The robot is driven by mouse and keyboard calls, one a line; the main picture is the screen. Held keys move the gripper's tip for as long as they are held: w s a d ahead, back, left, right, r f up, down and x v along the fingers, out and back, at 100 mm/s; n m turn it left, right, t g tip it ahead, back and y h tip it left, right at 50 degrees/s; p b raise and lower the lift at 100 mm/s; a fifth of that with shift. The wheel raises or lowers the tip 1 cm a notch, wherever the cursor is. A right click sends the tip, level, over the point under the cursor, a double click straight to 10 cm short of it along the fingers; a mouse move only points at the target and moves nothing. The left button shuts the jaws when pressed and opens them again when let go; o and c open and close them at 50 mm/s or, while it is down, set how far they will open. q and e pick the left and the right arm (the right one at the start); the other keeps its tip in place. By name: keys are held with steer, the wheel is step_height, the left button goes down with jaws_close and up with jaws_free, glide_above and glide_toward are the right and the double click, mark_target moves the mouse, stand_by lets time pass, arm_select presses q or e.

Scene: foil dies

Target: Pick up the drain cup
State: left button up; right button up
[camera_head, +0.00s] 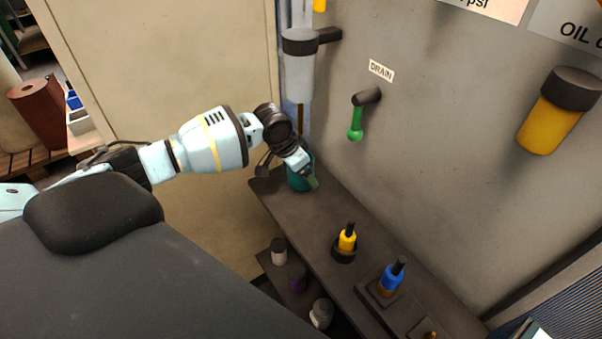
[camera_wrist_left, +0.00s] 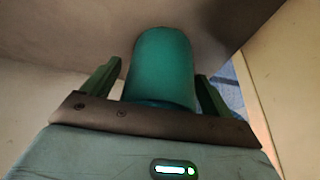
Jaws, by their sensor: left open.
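The drain cup is a teal-green cylinder that stands at the far left end of the dark shelf; in the head view the cup (camera_head: 296,183) is partly hidden behind my left gripper (camera_head: 305,172). In the left wrist view the cup (camera_wrist_left: 163,68) is between the two green fingers of my left gripper (camera_wrist_left: 158,85). The fingers are open, one on each side of the cup, with a visible gap at the left finger. Whether the right finger touches the cup is unclear. My right gripper is not in view.
The dark shelf (camera_head: 325,205) runs along the grey panel. A yellow bottle (camera_head: 347,241) and a blue bottle (camera_head: 391,278) stand on it to the right. Above hang a clear filter bowl (camera_head: 300,75) and a green drain lever (camera_head: 356,124). Several jars sit on a lower ledge.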

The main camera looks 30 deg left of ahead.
arm_select(q)
steer(key=c, duration=1.2)
steer(key=shift+r, duration=0.1)
steer(key=shift+r, duration=0.15)
steer(key=s+a, duration=0.2)
steer(key=s, duration=0.3)
steer(key=s+a, duration=0.2)
steer(key=s, duration=0.4)
steer(key=s+a, duration=0.3)
steer(key=s, duration=0.2)
steer(key=shift+s+p, duration=0.25)
steer(key=shift+p, duration=0.1)
